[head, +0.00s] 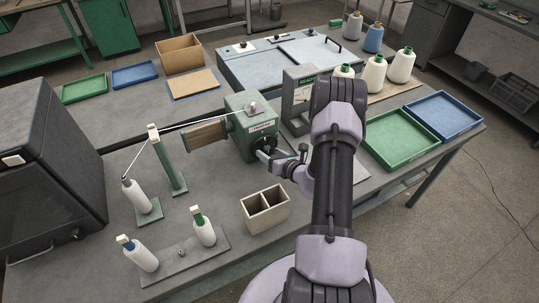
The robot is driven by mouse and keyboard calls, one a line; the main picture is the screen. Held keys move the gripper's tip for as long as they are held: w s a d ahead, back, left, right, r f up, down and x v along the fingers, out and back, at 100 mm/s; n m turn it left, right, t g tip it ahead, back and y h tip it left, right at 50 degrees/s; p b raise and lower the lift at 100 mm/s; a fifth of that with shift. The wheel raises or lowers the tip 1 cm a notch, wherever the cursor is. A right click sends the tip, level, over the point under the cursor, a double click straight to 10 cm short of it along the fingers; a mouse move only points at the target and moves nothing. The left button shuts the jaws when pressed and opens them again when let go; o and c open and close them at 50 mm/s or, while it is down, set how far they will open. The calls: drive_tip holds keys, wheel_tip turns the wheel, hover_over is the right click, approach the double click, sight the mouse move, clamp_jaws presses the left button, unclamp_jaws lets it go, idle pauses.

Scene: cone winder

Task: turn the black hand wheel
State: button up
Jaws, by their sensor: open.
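My arm comes from the lower right and covers part of the table.
A yarn stand (170,160) is left of the winder, its thread running to the top. A two-compartment wooden box (265,208) stands in front. A green tray (403,143) and a blue tray (445,114) lie right of my arm. A black cabinet (47,165) is far left.

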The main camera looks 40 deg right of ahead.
drive_tip(key=shift+w+f, duration=0.1)
drive_tip(key=shift+w, duration=0.1)
clamp_jaws()
